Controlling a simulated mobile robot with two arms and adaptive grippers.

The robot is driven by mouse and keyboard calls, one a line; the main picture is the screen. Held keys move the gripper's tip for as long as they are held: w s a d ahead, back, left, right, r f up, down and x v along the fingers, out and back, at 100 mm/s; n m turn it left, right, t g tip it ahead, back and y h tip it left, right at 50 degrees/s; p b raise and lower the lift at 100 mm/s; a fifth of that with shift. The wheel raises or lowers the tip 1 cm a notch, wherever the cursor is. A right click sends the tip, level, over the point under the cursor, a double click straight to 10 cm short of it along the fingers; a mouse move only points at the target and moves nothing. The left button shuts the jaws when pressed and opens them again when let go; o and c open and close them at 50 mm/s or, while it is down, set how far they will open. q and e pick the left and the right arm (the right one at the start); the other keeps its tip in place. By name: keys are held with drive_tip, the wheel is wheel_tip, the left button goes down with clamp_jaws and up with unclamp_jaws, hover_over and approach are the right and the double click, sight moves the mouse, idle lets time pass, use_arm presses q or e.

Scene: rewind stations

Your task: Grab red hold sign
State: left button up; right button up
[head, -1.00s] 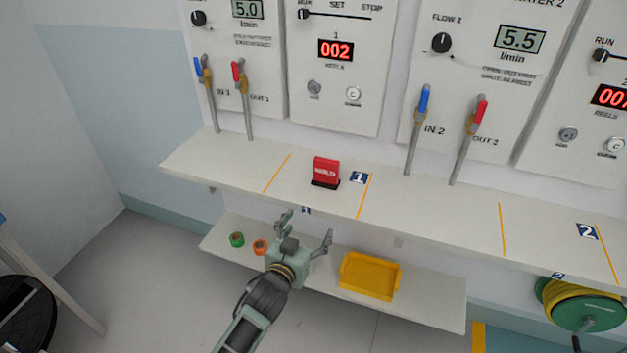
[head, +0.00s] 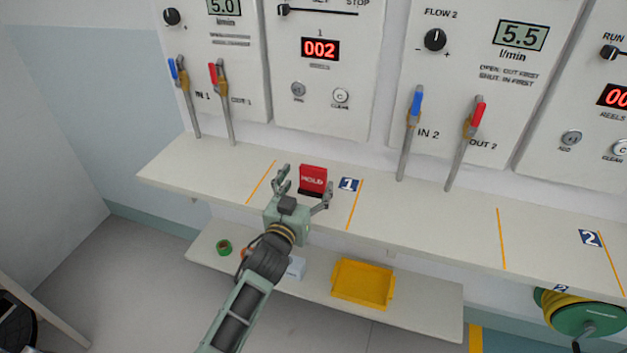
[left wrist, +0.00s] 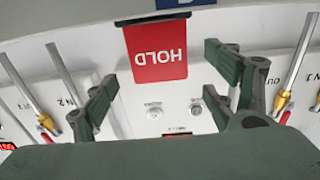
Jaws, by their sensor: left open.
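The red hold sign (head: 313,179) stands upright on a dark base on the upper shelf (head: 420,207), between two orange lines and left of the blue "1" label. In the left wrist view the sign (left wrist: 156,52) appears upside down, ahead of the fingers and roughly between them. My left gripper (head: 302,190) is open and empty, just in front of the sign, with one finger to each side in the head view. Whether a finger touches the sign cannot be told. My right gripper is not in view.
A yellow tray (head: 362,284) and a green tape roll (head: 224,247) are on the lower shelf. Valve levers (head: 410,130) rise behind the upper shelf, below wall panels. A green reel (head: 588,318) hangs at right. The upper shelf right of the sign is mostly clear.

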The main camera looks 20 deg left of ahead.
sight(312, 176)
use_arm(q)
drive_tip(key=w, duration=0.4)
drive_tip(key=shift+f, duration=0.2)
drive_tip(key=shift+w+d, duration=0.1)
drive_tip(key=shift+w, duration=0.2)
drive_tip(key=c, duration=1.3)
drive_tip(key=shift+w, duration=0.1)
drive_tip(key=shift+c, duration=0.2)
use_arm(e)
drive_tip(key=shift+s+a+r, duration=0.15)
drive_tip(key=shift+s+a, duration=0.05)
use_arm(q)
drive_tip(key=shift+r, duration=0.1)
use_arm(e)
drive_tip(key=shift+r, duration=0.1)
